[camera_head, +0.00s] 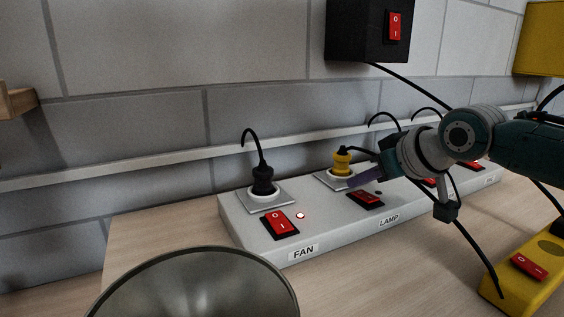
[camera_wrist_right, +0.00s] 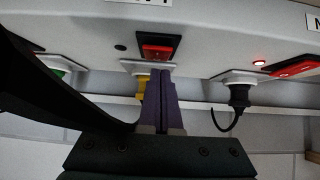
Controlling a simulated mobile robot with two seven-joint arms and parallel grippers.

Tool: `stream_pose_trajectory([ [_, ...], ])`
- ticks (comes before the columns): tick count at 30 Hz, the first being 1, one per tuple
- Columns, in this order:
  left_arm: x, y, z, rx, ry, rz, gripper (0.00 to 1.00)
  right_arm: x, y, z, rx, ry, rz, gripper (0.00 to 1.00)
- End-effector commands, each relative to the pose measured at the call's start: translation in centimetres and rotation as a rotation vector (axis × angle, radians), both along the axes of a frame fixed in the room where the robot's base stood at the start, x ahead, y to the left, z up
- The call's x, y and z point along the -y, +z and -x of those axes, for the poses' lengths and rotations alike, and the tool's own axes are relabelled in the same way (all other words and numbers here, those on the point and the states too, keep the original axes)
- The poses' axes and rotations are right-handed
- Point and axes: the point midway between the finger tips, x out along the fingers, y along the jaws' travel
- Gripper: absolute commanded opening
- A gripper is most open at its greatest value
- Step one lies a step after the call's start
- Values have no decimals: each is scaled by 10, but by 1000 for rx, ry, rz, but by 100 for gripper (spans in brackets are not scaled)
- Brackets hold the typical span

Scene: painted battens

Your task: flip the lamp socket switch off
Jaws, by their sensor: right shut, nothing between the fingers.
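The lamp switch (camera_head: 366,200) is a red rocker in a black frame, above the LAMP label (camera_head: 388,219) on a white socket strip (camera_head: 345,233). The small indicator (camera_head: 378,192) beside it is dark. A yellow plug (camera_head: 341,163) sits in the lamp socket behind. My right gripper (camera_head: 354,182) is shut and empty, its purple fingers just above and behind the lamp switch. In the right wrist view the fingertips (camera_wrist_right: 160,73) point at the lamp switch (camera_wrist_right: 158,47), with a small gap showing. My left gripper is not in view.
The fan switch (camera_head: 279,223), with a lit indicator (camera_head: 300,215) and black plug (camera_head: 263,181), is to the left. More switches lie right, partly behind my arm. A metal bowl (camera_head: 195,285) stands in front. A yellow switch box (camera_head: 528,268) is at right; a black one (camera_head: 350,32) hangs above.

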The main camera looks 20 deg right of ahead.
Motion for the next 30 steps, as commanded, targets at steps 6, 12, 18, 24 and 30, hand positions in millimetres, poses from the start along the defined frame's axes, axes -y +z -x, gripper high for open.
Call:
stream_pose_trajectory([
  [6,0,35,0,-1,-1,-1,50,-3,33,-1,1,-1,0,0],
  [12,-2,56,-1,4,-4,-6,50,-2,59,13,-1,0,3,0],
  [18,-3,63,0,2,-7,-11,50,0,89,37,0,0,4,0],
  [24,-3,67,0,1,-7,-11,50,1,110,54,0,-2,3,0],
  [30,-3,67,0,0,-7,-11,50,1,117,61,-1,-3,0,0],
])
